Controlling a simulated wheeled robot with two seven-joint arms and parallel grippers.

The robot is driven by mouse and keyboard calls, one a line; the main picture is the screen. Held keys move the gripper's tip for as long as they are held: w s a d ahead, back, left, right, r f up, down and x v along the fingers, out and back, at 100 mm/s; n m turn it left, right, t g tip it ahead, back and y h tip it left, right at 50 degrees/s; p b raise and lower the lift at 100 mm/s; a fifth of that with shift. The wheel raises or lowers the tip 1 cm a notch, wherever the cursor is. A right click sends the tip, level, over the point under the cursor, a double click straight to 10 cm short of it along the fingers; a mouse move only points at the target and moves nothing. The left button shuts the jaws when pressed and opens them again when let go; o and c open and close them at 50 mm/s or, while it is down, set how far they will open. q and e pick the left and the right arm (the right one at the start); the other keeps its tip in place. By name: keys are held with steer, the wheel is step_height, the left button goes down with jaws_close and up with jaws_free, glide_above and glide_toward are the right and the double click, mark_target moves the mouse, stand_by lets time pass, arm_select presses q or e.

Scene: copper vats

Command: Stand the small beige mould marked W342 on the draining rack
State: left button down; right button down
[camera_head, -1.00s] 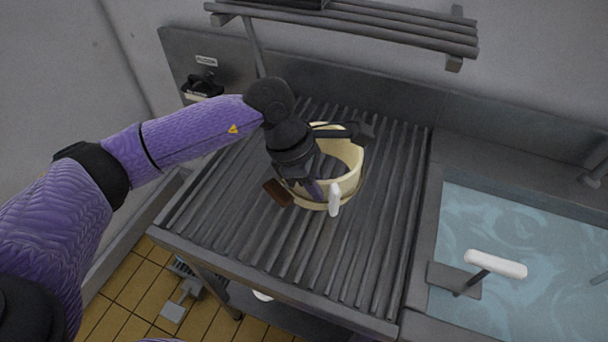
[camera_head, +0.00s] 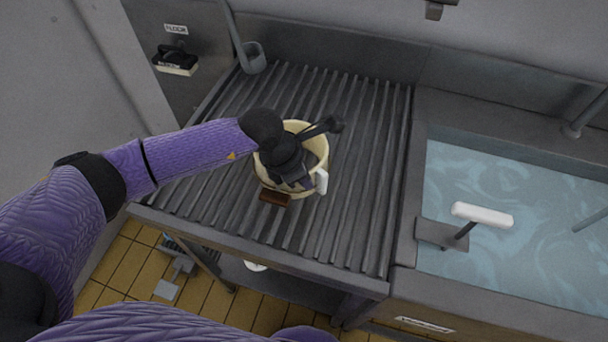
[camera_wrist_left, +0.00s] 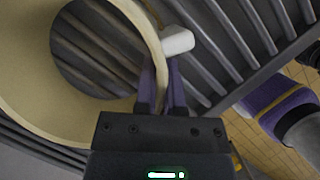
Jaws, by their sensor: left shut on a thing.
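The beige mould (camera_head: 322,146) is an open ring, seen on the ribbed draining rack (camera_head: 356,200). No marking on it can be read. My left gripper (camera_head: 300,184) reaches down over the mould from the left and hides part of it. In the left wrist view my left gripper (camera_wrist_left: 163,95) is shut on the wall of the mould (camera_wrist_left: 100,122), one finger on each side. The rack's bars show through the mould's open middle. I cannot tell whether the mould touches the bars. My right gripper is not in view.
A white handle (camera_head: 321,181) sits at the mould's right side and a brown block (camera_head: 274,197) at its front. A sink of water (camera_head: 500,200) lies to the right, with a white-topped lever (camera_head: 482,215) at its edge. A ladle-like tool (camera_head: 253,62) hangs behind. The rack's right side is clear.

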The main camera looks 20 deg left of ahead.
arm_select(q)
steer(key=c, duration=0.7)
jaws_free()
steer(key=shift+r, duration=0.15)
steer(key=p+v, duration=0.2)
steer(key=v, duration=0.9)
steer(key=shift+s+a+r+p, duration=0.2)
steer(key=shift+r+p, duration=0.1)
steer(key=shift+r, duration=0.05)
